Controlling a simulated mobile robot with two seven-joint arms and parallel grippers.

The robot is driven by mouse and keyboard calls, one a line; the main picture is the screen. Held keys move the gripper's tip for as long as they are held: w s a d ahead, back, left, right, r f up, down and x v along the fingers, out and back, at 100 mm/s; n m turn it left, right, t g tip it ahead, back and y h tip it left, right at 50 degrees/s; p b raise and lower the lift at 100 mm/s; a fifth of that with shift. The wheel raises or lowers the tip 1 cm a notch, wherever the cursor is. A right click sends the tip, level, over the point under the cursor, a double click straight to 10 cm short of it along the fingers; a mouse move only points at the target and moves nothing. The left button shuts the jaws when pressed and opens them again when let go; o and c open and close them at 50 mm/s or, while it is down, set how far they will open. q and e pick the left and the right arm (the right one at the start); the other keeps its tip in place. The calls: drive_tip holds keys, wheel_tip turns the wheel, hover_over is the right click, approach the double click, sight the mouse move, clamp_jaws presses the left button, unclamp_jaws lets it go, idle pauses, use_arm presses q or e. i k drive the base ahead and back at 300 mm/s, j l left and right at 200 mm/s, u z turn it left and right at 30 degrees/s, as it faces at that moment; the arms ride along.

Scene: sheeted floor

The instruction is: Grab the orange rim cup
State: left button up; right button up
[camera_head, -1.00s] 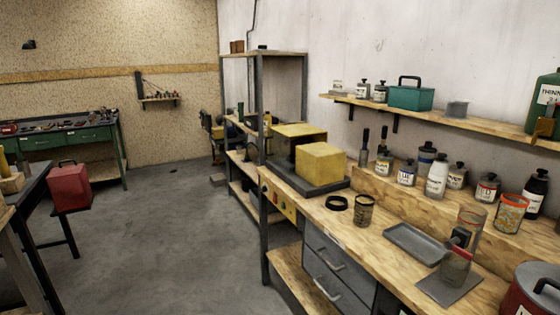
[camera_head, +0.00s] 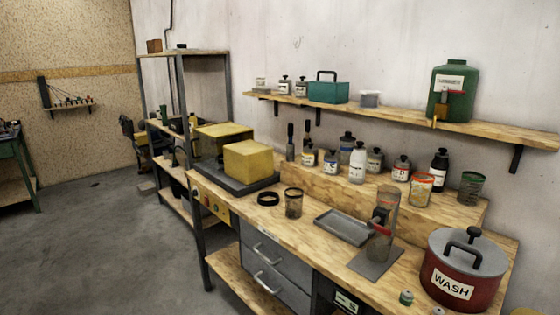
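The orange rim cup (camera_head: 421,188) stands upright on the raised wooden riser at the back of the workbench, in the right part of the head view. It is a clear cup with an orange band at its rim and a coloured label or contents. A dark bottle with a white label (camera_head: 439,172) stands just behind it to the right. A similar cup with a green rim (camera_head: 470,188) stands farther right on the riser. Neither of my grippers shows in the head view.
A red WASH pot (camera_head: 464,270) stands at the bench's right front. A clear cylinder on a stand (camera_head: 384,230) and a grey tray (camera_head: 343,227) lie before the riser. Several bottles line the riser left of the cup. A wall shelf (camera_head: 400,112) hangs above.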

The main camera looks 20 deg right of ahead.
sight(422, 183)
drive_tip(key=z, duration=0.95)
